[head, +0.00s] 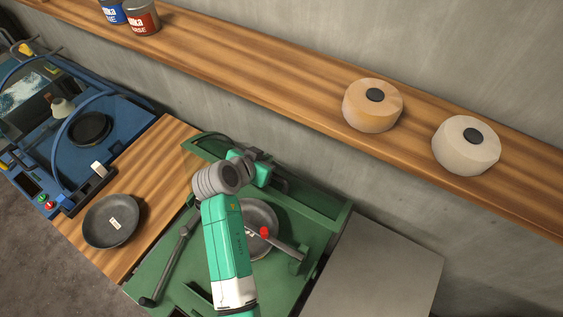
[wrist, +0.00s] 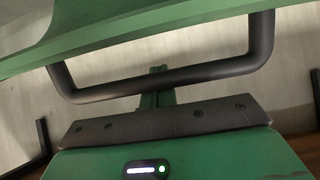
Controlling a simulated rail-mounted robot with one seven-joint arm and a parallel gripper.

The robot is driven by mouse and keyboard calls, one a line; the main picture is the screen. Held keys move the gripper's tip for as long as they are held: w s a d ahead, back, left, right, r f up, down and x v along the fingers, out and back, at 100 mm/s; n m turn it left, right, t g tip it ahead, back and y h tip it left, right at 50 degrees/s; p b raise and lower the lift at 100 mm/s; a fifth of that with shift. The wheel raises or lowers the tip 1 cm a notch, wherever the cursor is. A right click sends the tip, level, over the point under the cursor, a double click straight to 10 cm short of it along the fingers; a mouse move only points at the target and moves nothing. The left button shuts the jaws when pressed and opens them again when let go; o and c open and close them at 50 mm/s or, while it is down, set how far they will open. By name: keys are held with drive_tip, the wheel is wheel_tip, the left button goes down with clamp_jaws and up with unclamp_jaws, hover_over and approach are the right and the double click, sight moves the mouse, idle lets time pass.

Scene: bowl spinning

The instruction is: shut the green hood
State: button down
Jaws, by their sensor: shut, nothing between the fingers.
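The green hood (head: 325,204) shows in the head view as a frame along the back of the green machine (head: 160,268); it looks raised, with the interior uncovered. In the wrist view the hood's green edge (wrist: 200,14) crosses the top, with a black bar handle (wrist: 215,76) below it. My gripper (wrist: 157,72) is shut and empty, its small green fingers at the handle's middle. The bar seems to cross in front of them; I cannot tell whether they touch. In the head view my arm hides part of the hood and the handle.
A metal bowl (head: 261,214) sits inside the green machine, beside a red-tipped tool arm (head: 285,243). A dark pan (head: 111,221) lies on the wooden counter to the left. A blue machine (head: 60,130) stands beyond it. A wooden shelf (head: 250,70) with rolls and cans runs behind.

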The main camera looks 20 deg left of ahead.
drive_tip(key=shift+s+a+f, duration=0.1)
drive_tip(key=shift+s+f, duration=0.2)
drive_tip(key=shift+f, duration=0.15)
drive_tip(key=s, duration=0.1)
drive_tip(key=s+p, duration=0.2)
drive_tip(key=shift+a+r, duration=0.35)
drive_tip(key=shift+s+a+f, duration=0.1)
drive_tip(key=shift+s+a, duration=0.1)
drive_tip(key=shift+s, duration=0.5)
drive_tip(key=s+a+r+p, duration=0.1)
drive_tip(key=s+r+p, duration=0.1)
drive_tip(key=s+p, duration=0.2)
drive_tip(key=s, duration=0.3)
drive_tip(key=shift+s+p, duration=0.35)
drive_tip(key=shift+s+a, duration=0.1)
